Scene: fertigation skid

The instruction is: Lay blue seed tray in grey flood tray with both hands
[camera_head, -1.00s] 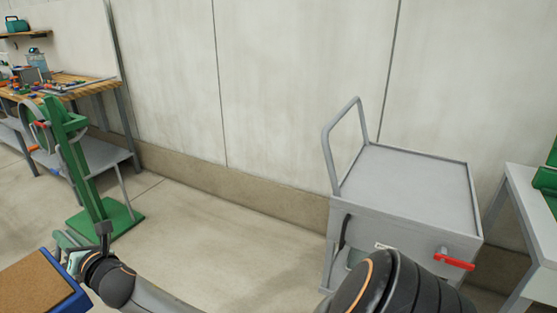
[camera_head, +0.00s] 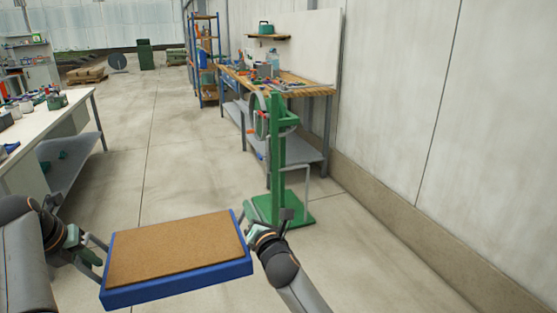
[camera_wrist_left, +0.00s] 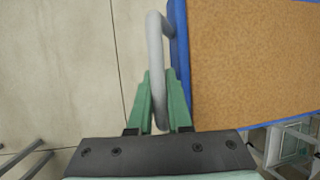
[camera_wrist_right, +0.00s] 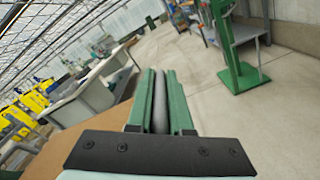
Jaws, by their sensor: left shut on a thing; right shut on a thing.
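The blue seed tray (camera_head: 180,292) is filled with flat brown soil and is held in the air in front of me. Each of its short ends has a grey bar handle. My left gripper (camera_head: 90,257) is shut on the left handle, which shows between the green fingers in the left wrist view (camera_wrist_left: 158,100). My right gripper (camera_head: 250,226) is at the right end, and in the right wrist view its fingers (camera_wrist_right: 160,100) are shut on the other grey handle. The tray looks roughly level. I see no grey flood tray in the current frames.
A green stand (camera_head: 280,165) with a reel is on the floor just beyond my right gripper. A wooden-topped workbench (camera_head: 290,82) stands along the right wall. A white table (camera_head: 50,135) is at the left. The floor (camera_head: 170,150) between them is clear.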

